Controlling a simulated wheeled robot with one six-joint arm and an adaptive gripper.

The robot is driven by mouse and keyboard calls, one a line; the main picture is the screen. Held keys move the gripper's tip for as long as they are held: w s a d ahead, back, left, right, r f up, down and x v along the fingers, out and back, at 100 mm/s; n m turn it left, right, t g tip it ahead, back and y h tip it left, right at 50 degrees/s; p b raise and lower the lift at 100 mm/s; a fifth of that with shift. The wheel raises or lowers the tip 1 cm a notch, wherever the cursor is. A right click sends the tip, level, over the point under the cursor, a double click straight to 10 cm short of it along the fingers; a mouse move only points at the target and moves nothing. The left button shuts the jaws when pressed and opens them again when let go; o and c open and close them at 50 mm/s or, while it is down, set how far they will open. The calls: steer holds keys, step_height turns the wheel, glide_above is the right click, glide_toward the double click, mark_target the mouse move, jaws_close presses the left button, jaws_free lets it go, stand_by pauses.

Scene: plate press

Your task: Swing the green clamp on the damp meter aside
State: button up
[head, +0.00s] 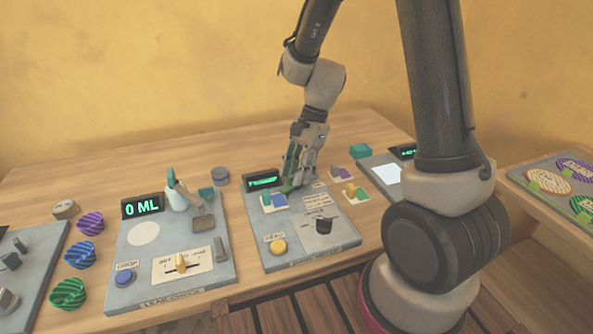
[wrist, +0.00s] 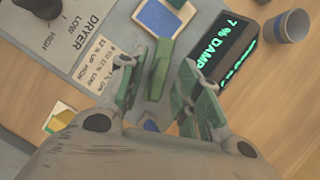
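The damp meter's dark display (head: 262,181) stands at the back of the middle grey panel. In the wrist view the display (wrist: 228,50) reads "7 % DAMP" in green, with a second line partly cut off by my finger. The green clamp (wrist: 158,68) is a short bar beside the display, near a blue and white tile (wrist: 160,18). My gripper (wrist: 157,75) is open, with one finger on each side of the clamp and gaps visible between. In the head view my gripper (head: 293,184) is low over the panel and mostly hides the clamp.
The middle panel (head: 318,251) also carries a dark dryer knob (head: 324,224) and a yellow button (head: 278,247). A leak-check panel (head: 205,274) with a bottle (head: 177,196) lies to the left. A grey cup (wrist: 291,25) stands beyond the display. Small coloured tiles (head: 342,173) lie right of my gripper.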

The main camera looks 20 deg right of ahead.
jaws_close()
steer(key=shift+n, duration=0.3)
steer(key=n+g, duration=0.1)
steer(key=n, duration=0.3)
steer(key=shift+w+g+h, duration=0.1)
steer(key=shift+g+h, duration=0.3)
steer(key=n, duration=0.2)
steer(key=n+h, duration=0.1)
steer(key=n, duration=0.2)
steer(key=shift+a+g+h, duration=0.1)
steer(key=shift+g+h, duration=0.2)
steer(key=shift+g, duration=0.1)
steer(key=n+h, duration=0.1)
steer(key=n, duration=0.3)
steer(key=shift+h, duration=0.4)
steer(key=shift+a+n+h, duration=0.1)
steer(key=shift+n+h, duration=0.6)
steer(key=shift+n, duration=1.4)
